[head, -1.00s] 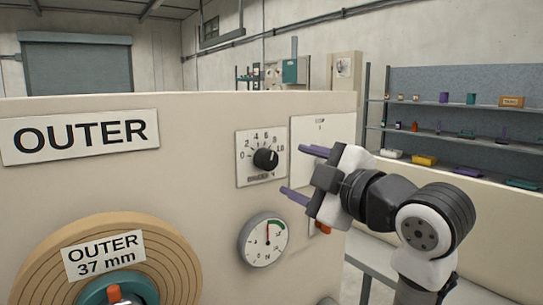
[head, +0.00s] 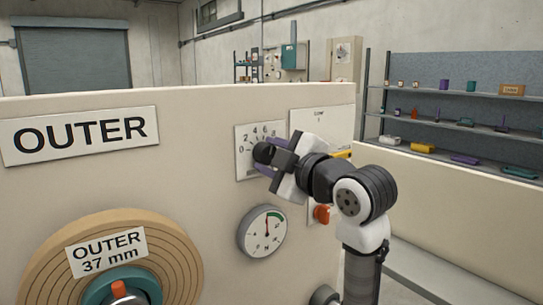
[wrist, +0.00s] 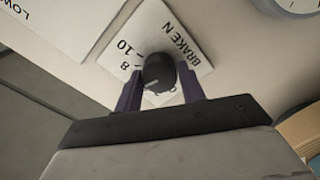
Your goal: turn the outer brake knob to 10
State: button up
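The outer brake knob (wrist: 158,72) is a round black knob on a white dial plate (wrist: 192,46) marked with numbers and the word BRAKE. In the head view the plate (head: 244,153) is on the cream panel, and my gripper (head: 268,158) covers its right part and much of the knob. In the wrist view my gripper (wrist: 160,88) has one purple finger on each side of the knob, with no clear gap; it appears shut on it. The 8 and 10 show left of the knob. A short pale mark shows low on the knob; its exact reading is unclear.
A round gauge (head: 262,232) with a green band sits below the dial plate. An orange-red knob (head: 321,214) is below my wrist. A wound roll (head: 40,280) and an OUTER sign (head: 80,134) are on the left. Another plate (wrist: 70,22) adjoins the dial.

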jog(key=c, duration=0.5)
jog(key=shift+m, duration=0.3)
jog(key=m+p, duration=0.1)
jog(key=m, duration=0.5)
jog(key=shift+r, duration=0.1)
jog(key=m+p, duration=0.2)
jog(key=m, duration=0.3)
jog(key=shift+m, duration=0.3)
jog(key=o, duration=1)
